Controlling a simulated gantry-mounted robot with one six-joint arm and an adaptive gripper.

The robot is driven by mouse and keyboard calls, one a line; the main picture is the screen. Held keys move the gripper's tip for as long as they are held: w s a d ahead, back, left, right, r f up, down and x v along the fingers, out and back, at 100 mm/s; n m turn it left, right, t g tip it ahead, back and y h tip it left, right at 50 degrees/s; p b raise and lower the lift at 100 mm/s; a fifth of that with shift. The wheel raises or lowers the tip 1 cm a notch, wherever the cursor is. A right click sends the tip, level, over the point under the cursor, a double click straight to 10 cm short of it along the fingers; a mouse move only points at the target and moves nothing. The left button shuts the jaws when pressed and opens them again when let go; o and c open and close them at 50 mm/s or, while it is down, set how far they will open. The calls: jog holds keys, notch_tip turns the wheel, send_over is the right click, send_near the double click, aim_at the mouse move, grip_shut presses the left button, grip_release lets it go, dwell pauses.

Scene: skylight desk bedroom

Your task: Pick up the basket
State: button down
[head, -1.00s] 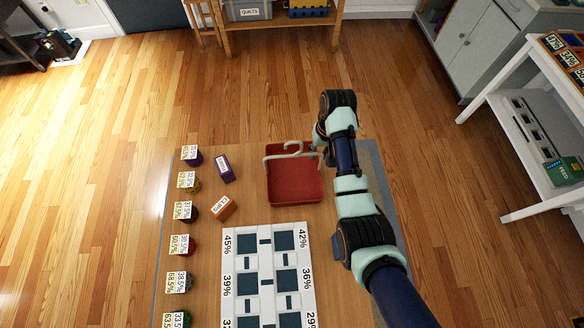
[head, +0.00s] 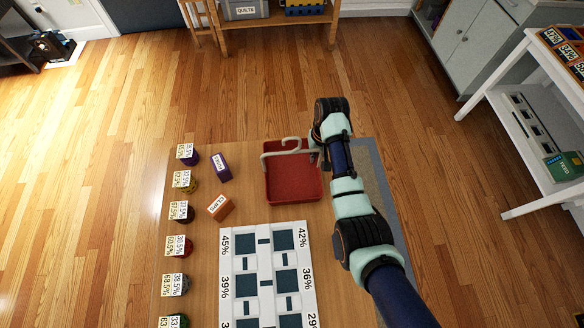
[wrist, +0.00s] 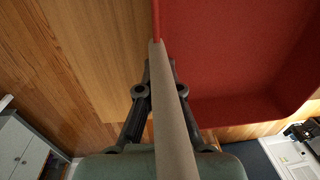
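The red basket (head: 293,185) is at the far edge of the wooden table, left of my arm, with a pale grey handle (head: 282,151) over it. My gripper (head: 322,160) is at the right end of the handle, mostly hidden by my wrist in the head view. In the wrist view, the dark fingers of my gripper (wrist: 161,68) close in on both sides of the handle (wrist: 172,120) and appear shut on it. The red basket wall (wrist: 240,55) fills the upper right there. Whether the basket's bottom touches the table is unclear.
A white board (head: 267,265) with dark squares lies in front of the basket. A purple box (head: 221,168), an orange box (head: 220,208) and a column of labelled items (head: 181,212) stand to the left. A white shelf (head: 535,130) is at the right.

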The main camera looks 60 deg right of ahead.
notch_tip(320, 180, up, 20)
jog(key=p, duration=1.1)
